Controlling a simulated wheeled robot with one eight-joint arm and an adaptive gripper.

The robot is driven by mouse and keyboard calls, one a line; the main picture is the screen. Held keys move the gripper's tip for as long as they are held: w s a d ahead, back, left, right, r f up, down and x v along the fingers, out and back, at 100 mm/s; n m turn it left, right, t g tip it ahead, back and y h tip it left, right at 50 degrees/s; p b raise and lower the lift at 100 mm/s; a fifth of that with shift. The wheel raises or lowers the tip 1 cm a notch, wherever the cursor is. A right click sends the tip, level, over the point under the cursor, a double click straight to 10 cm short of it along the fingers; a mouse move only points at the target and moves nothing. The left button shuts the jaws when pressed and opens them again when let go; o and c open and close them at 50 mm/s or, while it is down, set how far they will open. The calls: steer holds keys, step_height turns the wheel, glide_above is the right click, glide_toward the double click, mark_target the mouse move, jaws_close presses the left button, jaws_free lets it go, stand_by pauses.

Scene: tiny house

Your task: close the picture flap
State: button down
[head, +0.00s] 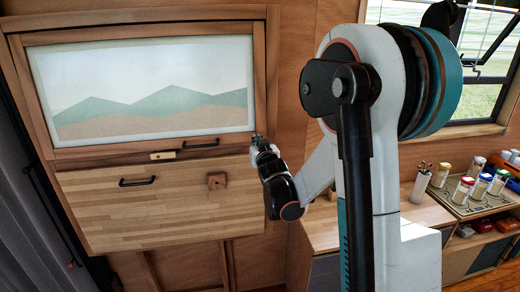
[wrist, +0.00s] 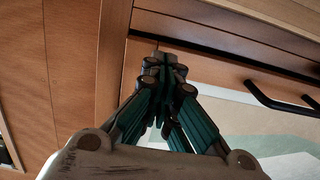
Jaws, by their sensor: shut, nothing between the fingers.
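The picture flap (head: 140,92) is a pale panel painted with green and tan hills, held in a wooden frame (head: 150,146) on the wall. In the head view it looks nearly flat against the wall; I cannot tell whether a gap is left. My gripper (head: 258,143) is at the lower right corner of the frame. In the wrist view my gripper (wrist: 163,62) is shut and empty, its tips by the wooden frame edge; I cannot tell if they touch it. Part of the picture (wrist: 275,130) and a black handle (wrist: 283,98) show at the right there.
A small brass-coloured latch (head: 163,156) sits between. A counter with spice jars (head: 463,189) and a utensil cup (head: 421,187) stands at right, under the window.

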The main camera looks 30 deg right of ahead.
steer(key=shift+x, duration=1.55)
